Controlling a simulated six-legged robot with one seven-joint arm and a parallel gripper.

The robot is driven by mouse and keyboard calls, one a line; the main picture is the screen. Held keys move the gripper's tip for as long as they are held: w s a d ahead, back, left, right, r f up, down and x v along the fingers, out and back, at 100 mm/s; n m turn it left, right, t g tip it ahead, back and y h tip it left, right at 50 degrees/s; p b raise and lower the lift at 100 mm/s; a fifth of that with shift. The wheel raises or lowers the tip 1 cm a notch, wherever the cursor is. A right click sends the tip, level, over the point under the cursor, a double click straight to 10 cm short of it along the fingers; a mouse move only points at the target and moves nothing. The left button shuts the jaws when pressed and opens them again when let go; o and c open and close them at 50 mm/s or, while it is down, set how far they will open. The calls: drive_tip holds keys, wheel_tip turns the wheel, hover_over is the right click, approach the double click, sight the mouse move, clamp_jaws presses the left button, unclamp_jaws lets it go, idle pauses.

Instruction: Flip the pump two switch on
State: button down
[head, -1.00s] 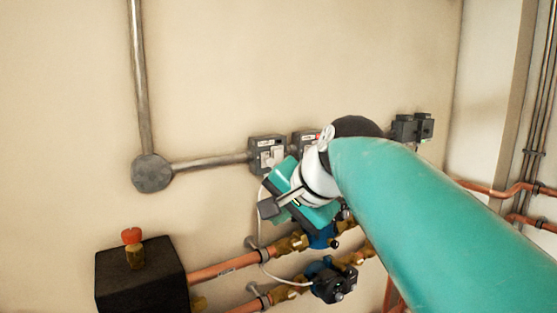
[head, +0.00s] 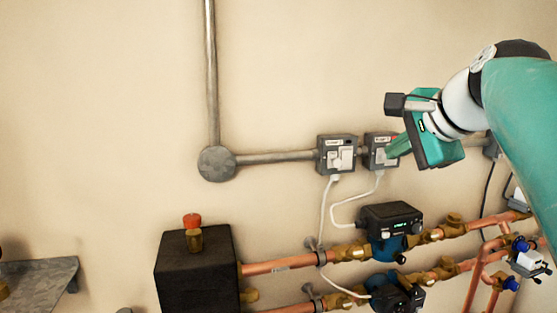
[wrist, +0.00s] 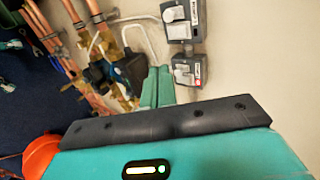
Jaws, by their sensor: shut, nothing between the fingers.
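Two grey switch boxes are on the wall: a left one (head: 338,155) and a right one (head: 381,152), each with a pale switch plate. Their labels are too small to read surely, so I cannot tell by text which is pump two. My gripper (head: 392,149) is shut and empty, its green fingertips at the right box's front, covering part of it. I cannot tell whether they touch. In the wrist view the fingers (wrist: 157,88) are together, just left of the nearer box (wrist: 187,71), which has a red mark. The other box (wrist: 180,18) is above it.
Grey conduit (head: 275,157) runs left to a round junction box (head: 216,163). White cables hang from the boxes to pumps (head: 390,220) on copper pipes (head: 285,262) below. A black box with a red-topped valve (head: 194,270) stands lower left.

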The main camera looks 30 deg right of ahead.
approach(348, 161)
drive_tip(key=x, duration=0.4)
drive_tip(key=f+x, duration=0.1)
drive_tip(key=x, duration=0.2)
drive_tip(key=shift+s+f, duration=0.1)
drive_tip(key=shift+s, duration=0.25)
drive_tip(key=shift+w+f, duration=0.1)
drive_tip(key=shift+w, duration=0.1)
idle(0.3)
drive_tip(key=shift+r, duration=1.05)
drive_tip(key=shift+f, duration=0.2)
